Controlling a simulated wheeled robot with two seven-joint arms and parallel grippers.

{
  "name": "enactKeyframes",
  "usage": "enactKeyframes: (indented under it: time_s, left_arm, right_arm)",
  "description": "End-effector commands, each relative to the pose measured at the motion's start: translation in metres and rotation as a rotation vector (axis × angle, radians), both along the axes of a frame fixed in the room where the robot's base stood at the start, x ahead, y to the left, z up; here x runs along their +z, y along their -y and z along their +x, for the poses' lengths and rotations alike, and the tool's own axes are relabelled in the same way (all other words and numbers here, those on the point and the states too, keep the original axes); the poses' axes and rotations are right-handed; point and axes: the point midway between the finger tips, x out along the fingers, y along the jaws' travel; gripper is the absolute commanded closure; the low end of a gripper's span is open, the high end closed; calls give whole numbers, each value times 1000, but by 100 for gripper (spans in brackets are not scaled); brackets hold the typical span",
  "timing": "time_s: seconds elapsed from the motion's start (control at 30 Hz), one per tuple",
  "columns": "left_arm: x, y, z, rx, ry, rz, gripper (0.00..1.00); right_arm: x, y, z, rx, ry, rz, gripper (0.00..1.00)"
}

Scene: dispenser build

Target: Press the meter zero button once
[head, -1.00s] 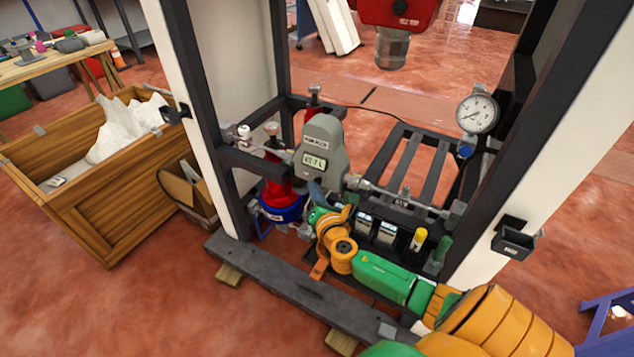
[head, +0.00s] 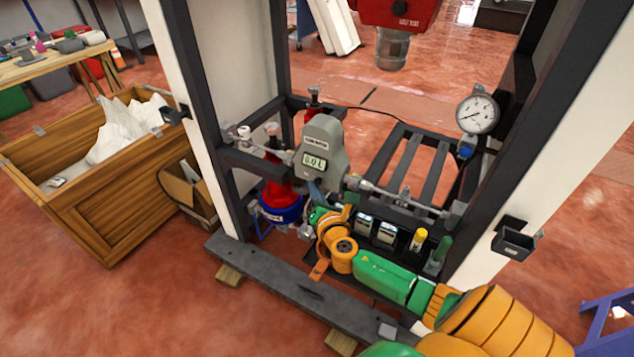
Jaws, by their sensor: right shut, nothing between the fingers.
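The grey meter (head: 322,146) sits on the horizontal pipe inside the dark frame. Its small display (head: 314,162) reads what looks like 0.0 L. My right arm comes in from the lower right, green and orange. Its gripper (head: 315,190) is just below the meter's lower front, with its fingertips close against or touching it. The zero button is hidden or too small to tell. The right gripper is shut with nothing held. My left gripper is not in view.
A red and blue filter-like unit (head: 280,205) stands left of my right gripper. A pressure gauge (head: 477,114) is on the right post. A dark beam (head: 290,290) crosses in front. A wooden crate (head: 110,215) stands at the left.

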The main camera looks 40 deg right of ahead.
Motion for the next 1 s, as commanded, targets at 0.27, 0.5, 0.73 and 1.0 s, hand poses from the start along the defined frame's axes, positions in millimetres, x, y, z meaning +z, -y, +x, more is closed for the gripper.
enactKeyframes:
  time_s: [0.27, 0.5, 0.73, 1.0]
  left_arm:
    - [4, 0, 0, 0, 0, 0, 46]
    - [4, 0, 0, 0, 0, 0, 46]
    - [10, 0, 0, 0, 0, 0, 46]
    - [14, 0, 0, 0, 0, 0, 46]
  right_arm:
    - [0, -12, -5, 0, -1, 1, 100]
    - [0, -13, -6, 0, -1, 1, 100]
    - [1, -33, -14, 2, -2, 2, 100]
    - [0, -55, -23, 0, -1, 1, 100]
